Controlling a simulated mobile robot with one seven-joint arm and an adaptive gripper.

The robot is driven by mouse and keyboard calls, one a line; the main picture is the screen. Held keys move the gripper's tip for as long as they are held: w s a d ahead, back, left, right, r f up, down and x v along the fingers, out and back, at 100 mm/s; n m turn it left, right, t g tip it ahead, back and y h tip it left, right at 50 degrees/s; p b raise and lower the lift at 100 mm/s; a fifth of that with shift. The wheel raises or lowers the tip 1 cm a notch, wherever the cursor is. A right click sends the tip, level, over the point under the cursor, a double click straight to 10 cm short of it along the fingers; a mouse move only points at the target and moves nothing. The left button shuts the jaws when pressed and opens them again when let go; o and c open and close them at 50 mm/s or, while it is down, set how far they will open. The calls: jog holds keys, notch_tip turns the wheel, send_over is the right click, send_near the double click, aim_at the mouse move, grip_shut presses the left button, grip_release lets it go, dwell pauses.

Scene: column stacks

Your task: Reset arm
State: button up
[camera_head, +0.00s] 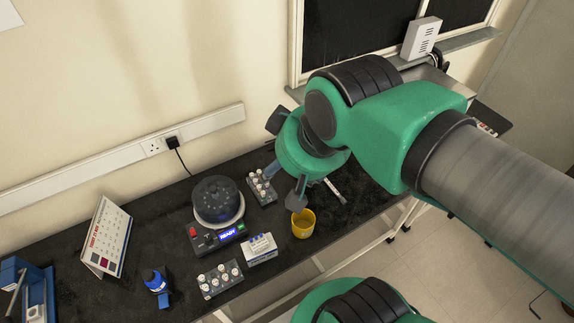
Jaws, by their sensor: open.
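My arm, green and grey, reaches in from the right in the head view. My gripper (287,163) is at its end, over the back right part of the black bench (105,302). Its dark fingers are spread apart, one toward the wall and one near the yellow cup. Nothing shows held between them. The gripper's body hides part of the bench and the window sill behind it.
A white wall box (421,38) is behind my arm.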

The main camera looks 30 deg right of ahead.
jog(key=shift+f+b, duration=0.65)
jog(key=shift+f, duration=0.05)
dwell(1.1)
